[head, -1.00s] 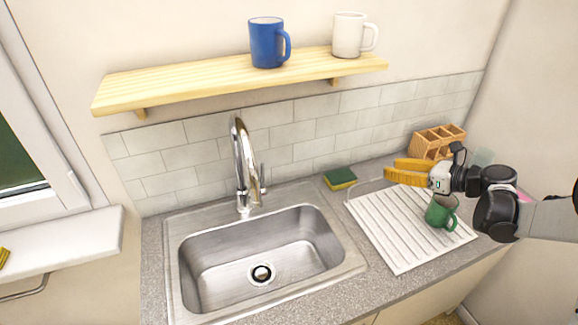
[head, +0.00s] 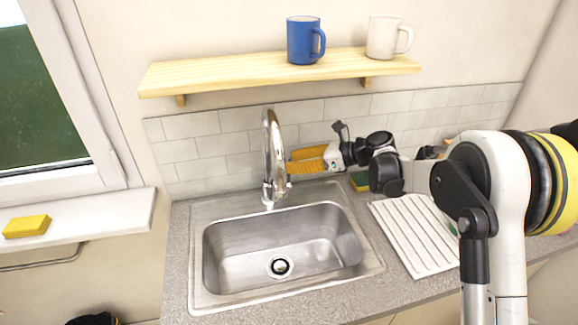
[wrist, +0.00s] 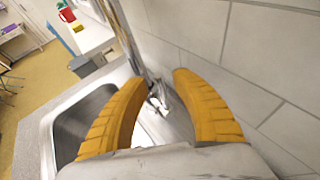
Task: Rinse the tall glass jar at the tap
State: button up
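The chrome tap (head: 275,150) stands behind the sink (head: 232,282), with its spout curving over the basin. My gripper (head: 289,161) has yellow fingers and is just right of the tap, close to the tiled wall. In the wrist view the fingertips of my gripper (wrist: 158,78) are apart, with the lower part of the tap (wrist: 157,96) showing in the gap beyond them. I see nothing clearly held and cannot tell whether the tap is touched. I cannot make out a tall glass jar in either view now. No water is visible at the spout.
The ribbed white drainer (head: 412,240) lies right of the sink, partly hidden by my arm. A shelf (head: 230,80) holds a blue mug (head: 304,42) and white mug (head: 382,38). A yellow sponge (head: 27,226) lies on the windowsill.

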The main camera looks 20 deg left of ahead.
jog(key=shift+a+f, duration=0.2)
jog(key=shift+a, duration=0.35)
